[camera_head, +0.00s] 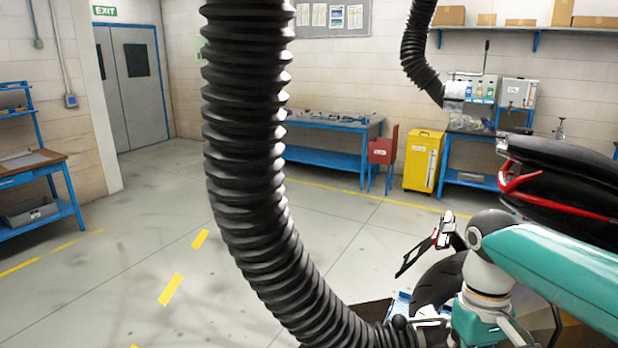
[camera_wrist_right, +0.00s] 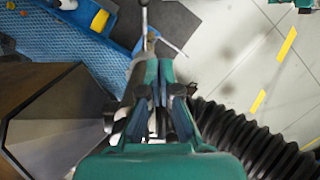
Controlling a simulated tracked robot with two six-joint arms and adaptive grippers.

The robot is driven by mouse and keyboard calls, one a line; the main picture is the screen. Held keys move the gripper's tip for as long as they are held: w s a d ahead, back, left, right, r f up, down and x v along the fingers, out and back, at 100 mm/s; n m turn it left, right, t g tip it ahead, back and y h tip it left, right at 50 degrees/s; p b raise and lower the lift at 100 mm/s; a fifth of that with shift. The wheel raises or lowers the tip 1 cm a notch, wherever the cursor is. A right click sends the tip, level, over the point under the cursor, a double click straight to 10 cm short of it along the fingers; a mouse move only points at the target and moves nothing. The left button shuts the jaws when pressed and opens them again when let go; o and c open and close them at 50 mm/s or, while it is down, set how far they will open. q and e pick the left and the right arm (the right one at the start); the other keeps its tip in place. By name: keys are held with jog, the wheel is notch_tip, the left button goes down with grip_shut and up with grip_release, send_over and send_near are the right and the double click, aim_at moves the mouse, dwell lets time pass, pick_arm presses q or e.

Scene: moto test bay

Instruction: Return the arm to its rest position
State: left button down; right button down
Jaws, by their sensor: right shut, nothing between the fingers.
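My right arm (camera_head: 545,270), teal and white, comes in from the right edge in the head view and bends downward at a white joint. Its lower end runs toward the bottom edge, so the fingers cannot be made out there. In the right wrist view my right gripper (camera_wrist_right: 158,72) is shut and empty. Its teal and dark fingers lie together, close to metal parts and a thin lever. My left arm and gripper are not in view.
A thick black corrugated hose (camera_head: 245,130) hangs across the head view and also passes right of the gripper in the wrist view (camera_wrist_right: 245,140). A black seat (camera_head: 570,165) with red tubing is at the right. A blue perforated surface (camera_wrist_right: 60,35) lies left. Floor at left is clear.

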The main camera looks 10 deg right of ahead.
jog(key=w+a+f+y, duration=0.1)
jog(key=a+f, duration=0.2)
jog(key=f, duration=0.5)
jog(key=w+a+f+t, duration=0.1)
jog(key=a+f, duration=0.2)
jog(key=f, duration=0.4)
jog(key=w+a+f+y, duration=0.1)
jog(key=a+f, duration=0.3)
jog(key=f, duration=0.4)
jog(key=s+a+f+m+t, duration=0.1)
jog(key=s+a+f, duration=0.2)
jog(key=s+f, duration=0.3)
jog(key=s+a+f+m+t+y, duration=0.1)
jog(key=s+a+f, duration=0.3)
jog(key=f, duration=0.7)
jog(key=shift+s+y, duration=0.3)
jog(key=shift+s, duration=0.75)
